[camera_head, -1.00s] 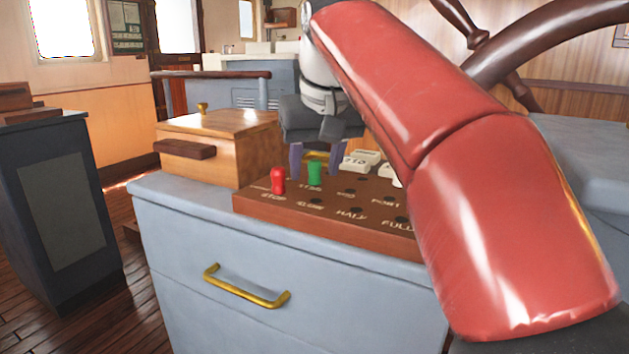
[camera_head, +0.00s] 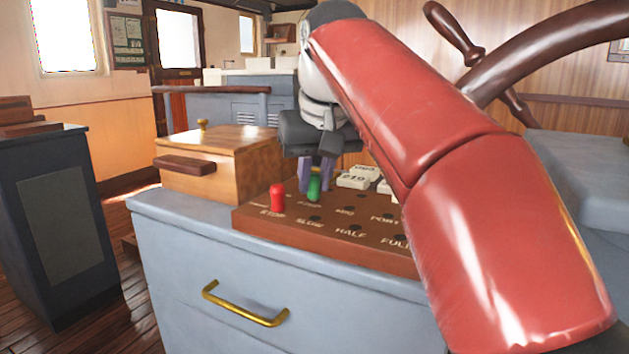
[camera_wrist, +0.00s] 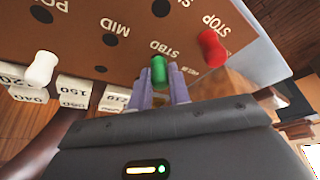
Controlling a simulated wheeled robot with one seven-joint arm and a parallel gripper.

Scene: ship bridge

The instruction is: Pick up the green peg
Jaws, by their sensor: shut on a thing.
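The green peg (camera_head: 314,188) stands at the STBD spot of the brown peg board (camera_head: 290,232). My gripper (camera_head: 317,178) is shut on it, with purple fingers on either side of the peg. In the wrist view the green peg (camera_wrist: 158,70) shows between the two fingertips (camera_wrist: 160,88). The peg's lower end is hard to make out, so I cannot tell whether it still sits in its hole. The red peg (camera_head: 277,198) stands upright by the STOP label, left of my gripper.
A wooden box (camera_head: 220,160) with a brass knob stands left of the board. White number tiles (camera_head: 353,181) lie behind the board to the right. A white peg (camera_wrist: 40,68) shows in the wrist view. My red arm covers the board's right side.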

